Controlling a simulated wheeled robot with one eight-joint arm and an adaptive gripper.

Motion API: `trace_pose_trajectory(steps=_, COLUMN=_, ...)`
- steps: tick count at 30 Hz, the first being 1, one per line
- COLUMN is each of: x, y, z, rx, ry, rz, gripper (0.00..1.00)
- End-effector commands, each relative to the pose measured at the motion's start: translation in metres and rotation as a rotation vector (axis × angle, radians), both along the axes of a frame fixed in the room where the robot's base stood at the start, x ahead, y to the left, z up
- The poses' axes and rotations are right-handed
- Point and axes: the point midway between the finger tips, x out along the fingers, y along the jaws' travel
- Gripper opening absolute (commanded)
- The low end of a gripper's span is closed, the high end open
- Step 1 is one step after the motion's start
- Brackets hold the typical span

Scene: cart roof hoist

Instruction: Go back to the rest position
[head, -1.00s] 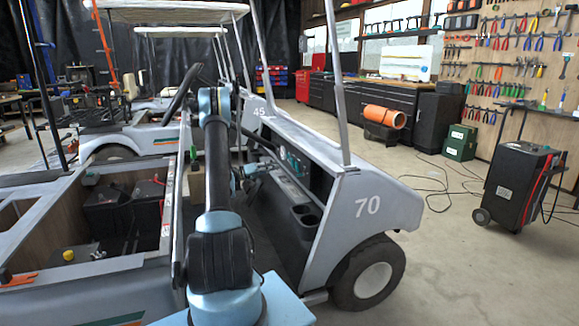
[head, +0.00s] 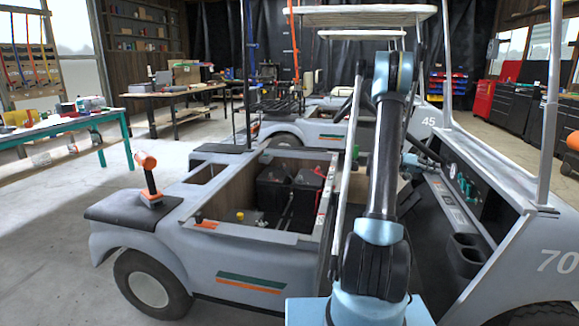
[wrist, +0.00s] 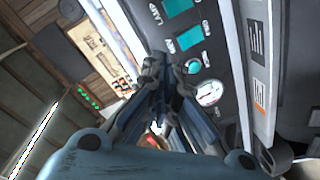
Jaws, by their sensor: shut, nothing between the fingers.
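My gripper (wrist: 160,68) shows in the wrist view with its fingers together and nothing between them. Its fingertips appear in front of the cart's dashboard (wrist: 210,55), which has teal switches and a round white gauge (wrist: 209,92). I cannot tell the distance between them. The dashboard (head: 470,190) lies to the right of my arm in that view.
The cart's open rear bay holds black batteries (head: 290,190). An orange-topped tool (head: 150,180) stands on its rear deck. Roof posts (head: 550,100) rise near my arm. A second cart (head: 315,130) stands behind. A green-legged bench (head: 60,130) is at left, with clear floor before it.

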Motion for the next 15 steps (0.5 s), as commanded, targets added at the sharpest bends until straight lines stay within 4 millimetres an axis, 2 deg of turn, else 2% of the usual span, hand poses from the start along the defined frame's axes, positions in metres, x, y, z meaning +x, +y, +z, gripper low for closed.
trace_pose_trajectory(steps=1, x=-0.005, y=0.008, z=0.008, rx=0.028, ry=0.003, rz=0.01, gripper=0.0)
trace_pose_trajectory(steps=6, x=-0.021, y=0.034, z=0.026, rx=0.13, ry=0.021, rz=0.045, gripper=0.0)
trace_pose_trajectory(steps=15, x=-0.058, y=0.085, z=0.048, rx=0.307, ry=0.051, rz=0.117, gripper=0.0)
